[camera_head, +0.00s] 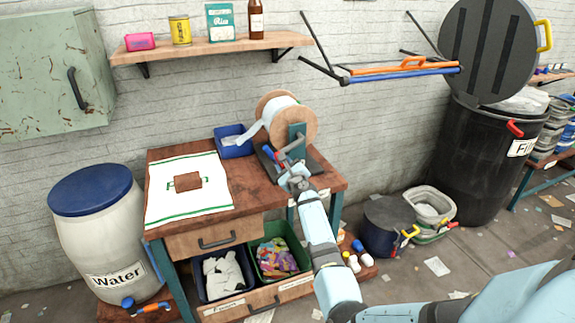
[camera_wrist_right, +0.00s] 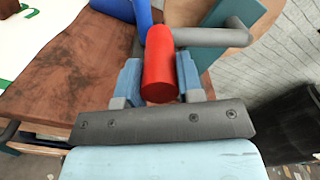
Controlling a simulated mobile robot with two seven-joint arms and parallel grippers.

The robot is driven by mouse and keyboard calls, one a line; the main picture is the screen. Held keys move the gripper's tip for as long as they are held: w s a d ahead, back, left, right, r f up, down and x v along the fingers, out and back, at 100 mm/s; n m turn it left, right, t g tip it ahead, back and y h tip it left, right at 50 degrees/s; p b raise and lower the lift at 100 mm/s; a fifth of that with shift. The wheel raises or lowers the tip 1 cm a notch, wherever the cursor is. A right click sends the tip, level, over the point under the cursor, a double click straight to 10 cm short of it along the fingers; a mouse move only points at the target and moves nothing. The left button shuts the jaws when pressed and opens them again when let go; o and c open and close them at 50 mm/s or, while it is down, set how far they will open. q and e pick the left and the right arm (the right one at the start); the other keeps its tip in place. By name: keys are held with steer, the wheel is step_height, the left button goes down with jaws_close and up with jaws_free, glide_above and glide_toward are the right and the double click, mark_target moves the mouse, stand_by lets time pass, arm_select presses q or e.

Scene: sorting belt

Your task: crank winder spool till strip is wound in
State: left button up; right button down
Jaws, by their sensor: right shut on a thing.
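The winder spool (camera_head: 308,122), with round wooden sides and a white strip (camera_head: 257,129) around its core, stands on the workbench on a teal bracket (camera_head: 297,139). The strip hangs from the spool's left side down to a blue tray (camera_head: 236,154), where some of it lies. My right gripper (camera_head: 289,172) is at the crank, in front of the spool. In the right wrist view its fingers (camera_wrist_right: 161,82) are shut on the red crank handle (camera_wrist_right: 159,62), at the end of a grey crank arm (camera_wrist_right: 215,38). My left gripper is not in view.
The workbench (camera_head: 245,183) carries a white cloth (camera_head: 165,212) with a brown block on its left part. A blue-lidded water barrel (camera_head: 100,235) stands at left. A shelf (camera_head: 210,49) is above. A black bin (camera_head: 475,150) and bucket (camera_head: 390,225) stand at right.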

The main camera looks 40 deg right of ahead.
steer(key=shift+w+a+r+m+p, duration=0.1)
steer(key=shift+a+r+m+p, duration=0.15)
steer(key=shift+r+m+p, duration=0.4)
steer(key=shift+a+r+m+p, duration=0.2)
steer(key=shift+r+m+p, duration=0.35)
steer(key=shift+m+p, duration=0.1)
steer(key=shift+a+r+m+p, duration=0.1)
steer(key=shift+r+m+p, duration=0.85)
steer(key=shift+m+p, duration=0.3)
steer(key=c, duration=0.8)
jaws_free()
